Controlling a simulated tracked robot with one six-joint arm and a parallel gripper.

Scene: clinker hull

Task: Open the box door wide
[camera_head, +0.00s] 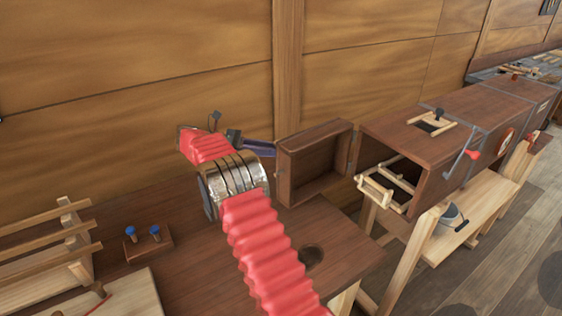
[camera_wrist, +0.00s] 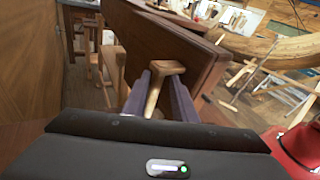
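The box (camera_head: 410,142) is a long dark wooden case on a light trestle. Its near end is open, and a pale rack sticks out. The box door (camera_head: 315,165) stands swung out from the opening, hinged at the far edge, its hollow inner side facing the camera. In the wrist view the door (camera_wrist: 170,45) is a dark slanting panel. A pale wooden T-shaped handle (camera_wrist: 153,98) lies between the fingers of my gripper (camera_wrist: 159,82); the fingers are apart, with a gap beside the stem. In the head view my gripper (camera_head: 262,145) is behind the door's left edge.
A plank wall (camera_head: 140,60) with a post rises close behind the door and my gripper. The dark bench (camera_head: 330,243) below has a round hole.

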